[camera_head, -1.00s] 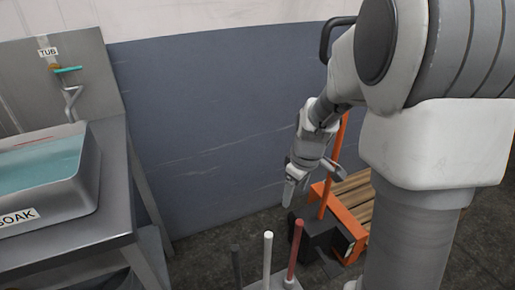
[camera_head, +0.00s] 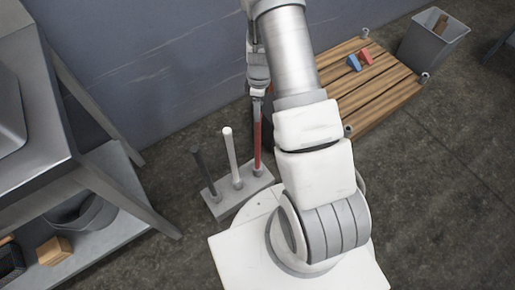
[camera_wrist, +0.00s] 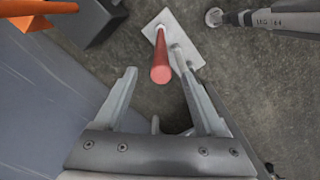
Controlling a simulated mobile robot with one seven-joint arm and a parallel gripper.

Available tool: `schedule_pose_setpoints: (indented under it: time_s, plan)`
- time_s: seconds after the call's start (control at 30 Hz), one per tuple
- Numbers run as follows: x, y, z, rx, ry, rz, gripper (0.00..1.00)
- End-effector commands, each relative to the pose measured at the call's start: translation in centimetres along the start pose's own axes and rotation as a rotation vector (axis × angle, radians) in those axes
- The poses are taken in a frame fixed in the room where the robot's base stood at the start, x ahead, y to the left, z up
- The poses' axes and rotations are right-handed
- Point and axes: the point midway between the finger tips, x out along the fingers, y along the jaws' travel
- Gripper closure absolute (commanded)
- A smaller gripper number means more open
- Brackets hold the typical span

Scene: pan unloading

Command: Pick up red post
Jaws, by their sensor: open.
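The red post (camera_head: 257,145) stands upright at the right end of a grey base (camera_head: 232,204) on the floor. Beside it on the base are a white post (camera_head: 232,155) and a dark grey post (camera_head: 203,170). My gripper (camera_head: 257,92) is at the top of the red post, pointing down. The base (camera_wrist: 184,28) shows below.
A grey metal table (camera_head: 45,120) with a lower shelf stands at the left; a wooden block (camera_head: 54,251) is on the shelf. A slatted wooden platform (camera_head: 375,90) with small blue and red pieces is at right, and a grey bin (camera_head: 425,48) beyond. A blue-grey wall is behind.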

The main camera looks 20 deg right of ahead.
Motion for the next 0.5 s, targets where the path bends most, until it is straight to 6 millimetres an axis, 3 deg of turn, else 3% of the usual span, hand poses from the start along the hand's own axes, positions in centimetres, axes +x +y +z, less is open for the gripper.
schedule_pose_setpoints:
  time_s: [0.03, 0.2, 0.5]
  plan:
    - [1.6, -0.1, 0.0, 0.0, -0.002, -0.004, 0.28]
    - [4.4, -0.1, 0.0, 0.0, -0.001, -0.002, 0.28]
    - [6.8, -0.2, -0.2, 0.001, 0.0, -0.002, 0.28]
